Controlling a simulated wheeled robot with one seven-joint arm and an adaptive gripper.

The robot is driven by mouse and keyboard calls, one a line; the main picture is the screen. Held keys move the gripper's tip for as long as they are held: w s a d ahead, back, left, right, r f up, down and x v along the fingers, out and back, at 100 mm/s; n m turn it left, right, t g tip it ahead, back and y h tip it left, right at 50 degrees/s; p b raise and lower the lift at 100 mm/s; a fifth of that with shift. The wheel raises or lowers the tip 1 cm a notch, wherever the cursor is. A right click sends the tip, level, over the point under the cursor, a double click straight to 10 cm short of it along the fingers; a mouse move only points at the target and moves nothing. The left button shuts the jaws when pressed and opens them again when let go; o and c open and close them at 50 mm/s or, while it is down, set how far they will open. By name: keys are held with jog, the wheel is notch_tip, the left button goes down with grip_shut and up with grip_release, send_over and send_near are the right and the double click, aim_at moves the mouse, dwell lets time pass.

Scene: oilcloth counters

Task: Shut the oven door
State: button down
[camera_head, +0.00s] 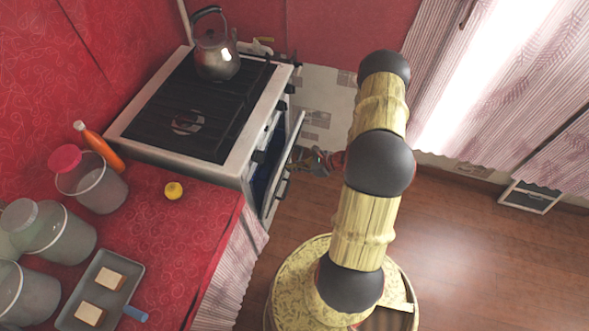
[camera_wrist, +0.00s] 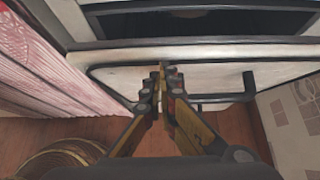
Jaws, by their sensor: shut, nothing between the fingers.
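The oven door (camera_head: 284,172) stands partly open at the front of the white stove (camera_head: 236,158), leaning out from it, with a dark blue gap behind it. In the wrist view the door (camera_wrist: 215,75) is a pale panel with a dark handle (camera_wrist: 225,99) at its right. My gripper (camera_head: 322,160) is just outside the door in the head view, partly hidden by my arm. In the wrist view my gripper (camera_wrist: 164,72) has its fingertips together, empty, in front of the door panel, left of the handle. I cannot tell whether they touch it.
A kettle (camera_head: 216,58) stands on the stove top. The red counter (camera_head: 205,215) at the left holds jars, an orange bottle (camera_head: 99,147), a lemon (camera_head: 173,190) and a tray (camera_head: 125,269) with bread. Curtains (camera_head: 480,90) hang at the right. The wooden floor (camera_head: 480,250) is clear at the right.

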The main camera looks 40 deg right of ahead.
jog(key=shift+w+a+r+g+h+p, duration=0.2)
jog(key=shift+w+a+r+g+p, duration=0.3)
jog(key=shift+w, duration=0.55)
jog(key=shift+w+a+r+g+h+p, duration=0.15)
jog(key=shift+w+a+g+h+p, duration=0.15)
jog(key=shift+w+a, duration=0.65)
jog(key=shift+w+a+r+g+h+p, duration=0.1)
jog(key=shift+w+a+r+g+p, duration=0.3)
jog(key=shift+w, duration=0.8)
